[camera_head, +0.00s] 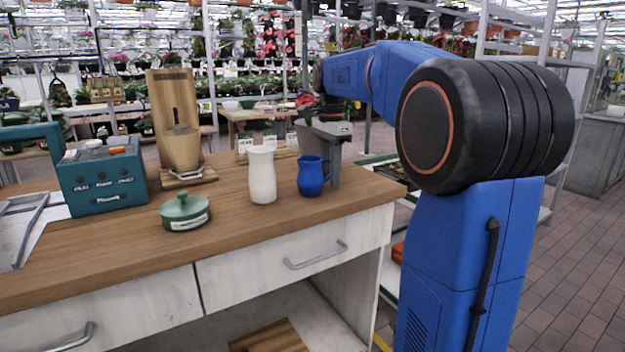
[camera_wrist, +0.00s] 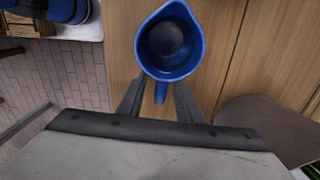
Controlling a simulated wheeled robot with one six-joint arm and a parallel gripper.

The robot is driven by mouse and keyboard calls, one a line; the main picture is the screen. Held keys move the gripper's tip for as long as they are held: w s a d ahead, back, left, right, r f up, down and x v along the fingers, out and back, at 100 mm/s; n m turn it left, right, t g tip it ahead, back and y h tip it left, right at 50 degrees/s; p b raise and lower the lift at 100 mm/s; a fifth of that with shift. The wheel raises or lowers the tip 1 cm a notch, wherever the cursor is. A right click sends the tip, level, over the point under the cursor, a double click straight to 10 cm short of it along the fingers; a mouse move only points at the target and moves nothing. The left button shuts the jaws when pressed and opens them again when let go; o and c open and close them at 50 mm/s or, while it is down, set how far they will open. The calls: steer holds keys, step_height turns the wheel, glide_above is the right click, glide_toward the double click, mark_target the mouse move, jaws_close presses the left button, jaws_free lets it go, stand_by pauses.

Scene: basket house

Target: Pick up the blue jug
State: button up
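The blue jug (camera_head: 311,178) stands upright near the right end of the wooden counter (camera_head: 350,197). In the wrist view the jug (camera_wrist: 168,66) is seen from above, with its handle pointing toward my gripper. My gripper (camera_wrist: 160,88) is open, with one finger on each side of the handle and a gap showing between them.
A white vase (camera_head: 262,176) stands close to the left of the jug. Further left are a green lidded pot (camera_head: 186,212), a wooden stand with a cup (camera_head: 180,120) and a teal toolbox (camera_head: 102,181). Drawers are below the counter, and its right edge is near.

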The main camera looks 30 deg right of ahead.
steer(key=shift+f, duration=0.35)
jaws_close()
steer(key=shift+r, duration=0.15)
